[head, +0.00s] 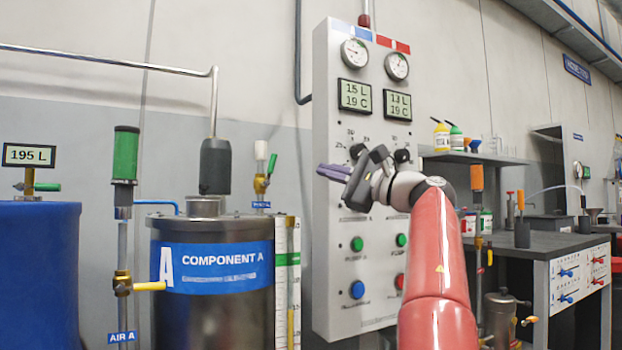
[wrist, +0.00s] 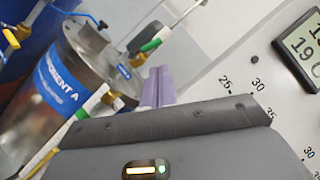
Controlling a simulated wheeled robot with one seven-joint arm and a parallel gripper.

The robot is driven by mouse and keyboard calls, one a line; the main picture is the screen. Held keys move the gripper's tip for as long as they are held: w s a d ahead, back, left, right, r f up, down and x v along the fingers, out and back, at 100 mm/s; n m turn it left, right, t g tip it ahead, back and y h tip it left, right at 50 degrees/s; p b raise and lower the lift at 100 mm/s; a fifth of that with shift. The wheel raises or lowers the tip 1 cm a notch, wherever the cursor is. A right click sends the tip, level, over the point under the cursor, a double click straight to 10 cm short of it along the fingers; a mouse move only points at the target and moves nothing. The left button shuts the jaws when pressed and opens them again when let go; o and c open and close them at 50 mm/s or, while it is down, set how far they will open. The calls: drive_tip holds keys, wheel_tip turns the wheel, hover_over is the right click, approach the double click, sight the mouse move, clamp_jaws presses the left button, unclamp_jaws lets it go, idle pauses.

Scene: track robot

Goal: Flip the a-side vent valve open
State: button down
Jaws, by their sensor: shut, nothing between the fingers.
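A small brass valve (head: 261,184) with a green lever (head: 271,164) and a white cap stands behind the right rim of the Component A tank (head: 213,240). A small blue label sits below it, too small to read. The lever points steeply up in the head view. In the wrist view the green lever (wrist: 152,45) and brass body (wrist: 137,59) show beyond the tank lid. My gripper (head: 333,172) is shut and empty, in front of the panel, right of the valve and apart from it. Its purple fingers (wrist: 158,88) point towards the valve's side in the wrist view.
The control panel (head: 328,240) with gauges and buttons stands close behind my gripper. A white level scale (head: 288,275) runs down the tank's right side. The AIR A pipe with a yellow lever (head: 150,286) stands left, near a blue drum (head: 40,270). A workbench (head: 545,245) is at right.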

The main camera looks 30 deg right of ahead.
drive_tip(key=shift+r+v, duration=0.1)
drive_tip(key=shift+v, duration=0.7)
drive_tip(key=shift+r+v, duration=0.15)
drive_tip(key=shift+v, duration=0.65)
drive_tip(key=shift+d, duration=0.1)
